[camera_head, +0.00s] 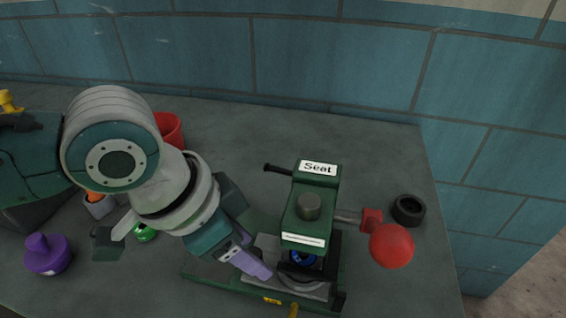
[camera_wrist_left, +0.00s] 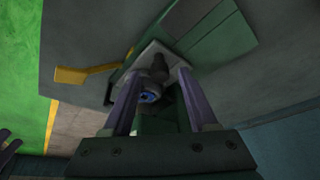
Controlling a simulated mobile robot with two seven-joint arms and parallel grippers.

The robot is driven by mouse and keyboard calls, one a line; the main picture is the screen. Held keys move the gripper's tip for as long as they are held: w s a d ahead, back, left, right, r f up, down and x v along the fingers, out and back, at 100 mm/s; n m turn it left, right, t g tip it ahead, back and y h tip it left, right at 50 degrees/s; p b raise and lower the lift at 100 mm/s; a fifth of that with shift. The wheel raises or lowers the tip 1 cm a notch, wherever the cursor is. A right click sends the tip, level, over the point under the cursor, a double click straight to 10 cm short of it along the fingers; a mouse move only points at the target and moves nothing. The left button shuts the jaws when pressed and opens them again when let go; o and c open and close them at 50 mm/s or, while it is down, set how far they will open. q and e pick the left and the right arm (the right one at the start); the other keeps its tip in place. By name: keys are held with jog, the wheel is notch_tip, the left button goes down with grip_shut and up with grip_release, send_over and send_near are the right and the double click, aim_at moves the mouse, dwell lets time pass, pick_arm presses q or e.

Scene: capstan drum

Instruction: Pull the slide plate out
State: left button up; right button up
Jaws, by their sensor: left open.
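A green press labelled "Seat" (camera_head: 309,205) stands on the bench, with a red ball (camera_head: 391,245) on its side lever. Under its head, a grey plate, seemingly the slide plate (camera_head: 303,285), lies on a green base (camera_head: 215,283). A dark part with a blue centre (camera_head: 302,257) sits above the plate. My left gripper (camera_head: 250,262) is open at the plate's left side, purple fingers pointing down. In the left wrist view, a dark post with a blue end (camera_wrist_left: 151,95) appears between the open fingers (camera_wrist_left: 160,82); contact cannot be told.
A purple bottle-like object (camera_head: 48,254), a red cup (camera_head: 169,129), and a green machine (camera_head: 30,170) stand left. A black ring (camera_head: 408,210) lies at the right. A yellow handle (camera_wrist_left: 85,75) shows in the left wrist view. The bench behind the press is mostly clear.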

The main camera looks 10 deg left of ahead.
pick_arm(q)
jog(key=shift+f, duration=0.1)
grip_shut()
dwell(0.5)
dwell(0.9)
